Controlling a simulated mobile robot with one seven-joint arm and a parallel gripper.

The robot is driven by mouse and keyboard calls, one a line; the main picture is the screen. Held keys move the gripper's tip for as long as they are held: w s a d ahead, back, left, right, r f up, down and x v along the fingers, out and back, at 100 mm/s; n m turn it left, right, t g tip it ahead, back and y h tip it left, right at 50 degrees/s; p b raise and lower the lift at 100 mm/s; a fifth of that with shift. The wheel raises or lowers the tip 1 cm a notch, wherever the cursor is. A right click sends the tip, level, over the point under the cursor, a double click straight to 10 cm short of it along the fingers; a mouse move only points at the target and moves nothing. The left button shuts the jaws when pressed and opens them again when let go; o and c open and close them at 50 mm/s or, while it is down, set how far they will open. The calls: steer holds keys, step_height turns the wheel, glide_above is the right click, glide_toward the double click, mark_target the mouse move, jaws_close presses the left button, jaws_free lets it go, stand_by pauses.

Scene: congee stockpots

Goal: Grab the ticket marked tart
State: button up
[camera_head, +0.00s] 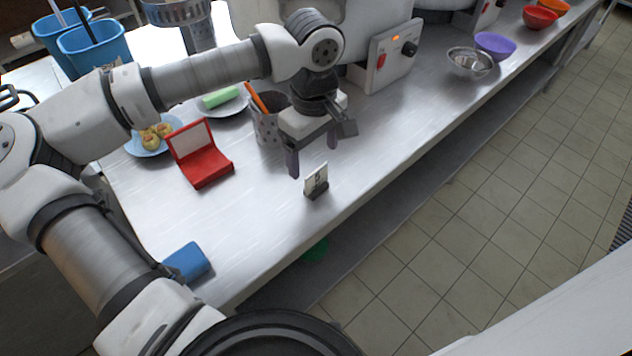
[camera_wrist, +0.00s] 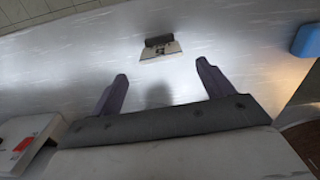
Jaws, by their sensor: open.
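A small white ticket (camera_head: 316,179) with dark marks stands upright in a dark base on the steel counter, near its front edge. Its writing is too small to read. The ticket (camera_wrist: 160,50) also shows in the wrist view, in its dark holder just beyond the fingertips and roughly centred between them. My gripper (camera_head: 312,155) is open and empty above the counter, close behind the ticket and not touching it. Both fingers of my gripper (camera_wrist: 162,70) show in the wrist view with bare counter between them.
A perforated utensil holder (camera_head: 268,130) stands close beside my gripper. A red stand (camera_head: 207,168) with a pale panel, a plate of pastries (camera_head: 156,136) and a blue block (camera_head: 187,262) are to the left. A stove control box (camera_head: 391,58) is behind. Counter around the ticket is clear.

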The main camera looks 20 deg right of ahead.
mark_target(316, 170)
steer(key=f, duration=0.2)
steer(key=s+f+p, duration=0.1)
steer(key=f, duration=0.2)
steer(key=shift+f, duration=0.8)
steer(key=shift+r, duration=0.1)
steer(key=c, duration=1.1)
